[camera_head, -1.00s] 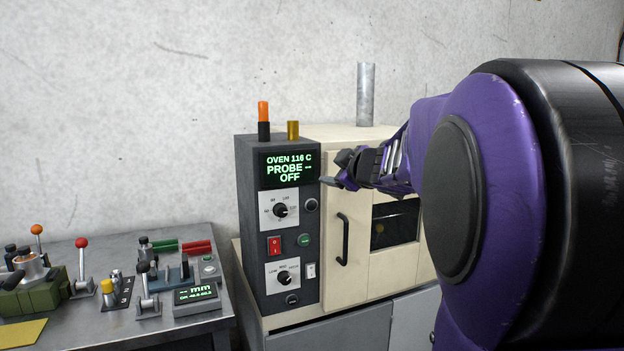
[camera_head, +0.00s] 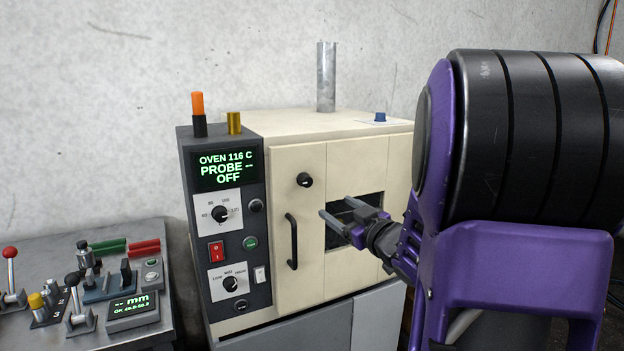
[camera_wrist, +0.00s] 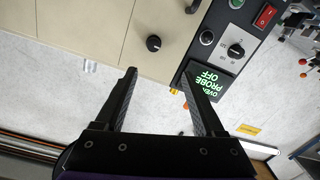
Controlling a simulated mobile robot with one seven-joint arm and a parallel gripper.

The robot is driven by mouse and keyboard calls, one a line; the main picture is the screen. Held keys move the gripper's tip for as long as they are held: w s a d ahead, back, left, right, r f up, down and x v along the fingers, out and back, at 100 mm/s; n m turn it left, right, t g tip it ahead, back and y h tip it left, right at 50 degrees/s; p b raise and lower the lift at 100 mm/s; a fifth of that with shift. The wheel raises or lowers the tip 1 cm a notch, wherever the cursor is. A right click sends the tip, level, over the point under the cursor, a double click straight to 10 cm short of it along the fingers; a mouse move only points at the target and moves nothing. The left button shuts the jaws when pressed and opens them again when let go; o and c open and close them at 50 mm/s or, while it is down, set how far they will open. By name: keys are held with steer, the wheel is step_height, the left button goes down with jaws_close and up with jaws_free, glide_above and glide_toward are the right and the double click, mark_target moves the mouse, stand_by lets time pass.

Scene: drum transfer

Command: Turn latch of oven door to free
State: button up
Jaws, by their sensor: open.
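The oven door (camera_head: 341,161) is a cream panel with a black bar handle (camera_head: 291,241) and a dark window. The latch (camera_head: 305,180) is a small round black knob with a pale mark, at the door's upper left, above the handle. In the wrist view the latch (camera_wrist: 153,43) shows upside down, just beyond the fingertips. My gripper (camera_head: 335,207) is open and empty, in front of the door, below and right of the latch in the head view. It also shows in the wrist view (camera_wrist: 158,73). No contact with the latch is visible. The door looks closed.
The dark control panel (camera_head: 230,282) with display, dials and switches stands left of the door. A bench with levers (camera_head: 78,318) is at the left. Space before the door's left side looks clear.

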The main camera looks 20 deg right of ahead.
steer(key=d, duration=0.1)
steer(key=p, duration=0.1)
glide_toward(308, 183)
steer(key=shift+m, duration=0.3)
steer(key=w, duration=0.8)
steer(key=shift+w+a+f, duration=0.15)
steer(key=shift+w+a, duration=0.1)
steer(key=shift+w, duration=0.1)
jaws_close()
